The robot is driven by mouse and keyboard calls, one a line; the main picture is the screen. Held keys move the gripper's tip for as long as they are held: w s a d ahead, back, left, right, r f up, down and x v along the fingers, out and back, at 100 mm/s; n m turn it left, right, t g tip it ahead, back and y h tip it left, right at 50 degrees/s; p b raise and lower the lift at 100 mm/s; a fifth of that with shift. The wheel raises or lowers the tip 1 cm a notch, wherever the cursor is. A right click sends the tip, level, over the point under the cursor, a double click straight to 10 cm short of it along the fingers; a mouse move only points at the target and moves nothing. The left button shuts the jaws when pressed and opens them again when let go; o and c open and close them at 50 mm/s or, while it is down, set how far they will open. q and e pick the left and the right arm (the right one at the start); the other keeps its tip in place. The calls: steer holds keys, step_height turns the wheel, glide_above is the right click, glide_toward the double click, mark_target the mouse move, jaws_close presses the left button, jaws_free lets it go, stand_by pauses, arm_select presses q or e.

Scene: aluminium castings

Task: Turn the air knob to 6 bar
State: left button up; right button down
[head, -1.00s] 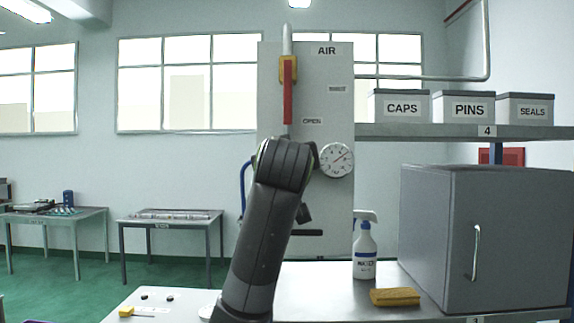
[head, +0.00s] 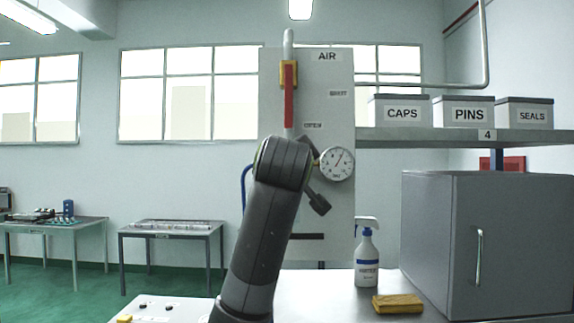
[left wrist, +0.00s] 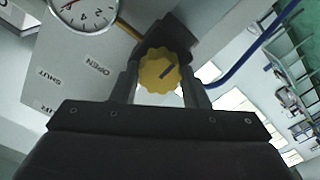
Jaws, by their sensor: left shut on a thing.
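The air knob (left wrist: 160,73) is a yellow scalloped knob with a dark line across its face. In the left wrist view it sits between the two fingers of my left gripper (left wrist: 161,88), which is shut on it. In the head view my left arm hides the knob. The round white pressure gauge (head: 337,163) is on the grey AIR panel (head: 335,225), just right of my arm. Part of the gauge (left wrist: 82,12) also shows in the left wrist view, cut off at the top. The needle is too small for an exact reading. My right gripper is not in view.
A red lever (head: 289,97) hangs on the pipe at the panel's upper left. A spray bottle (head: 366,262) and a yellow sponge (head: 397,303) stand on the bench near a grey cabinet (head: 490,245). Labelled bins, including CAPS (head: 402,113), are on the shelf above.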

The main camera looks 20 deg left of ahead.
arm_select(q)
steer(key=o, duration=1)
steer(key=shift+c, duration=0.2)
steer(key=shift+s, duration=0.1)
steer(key=b+v, duration=1.4)
steer(key=v, duration=0.3)
steer(key=shift+b, duration=0.35)
steer(key=shift+s+r, duration=0.1)
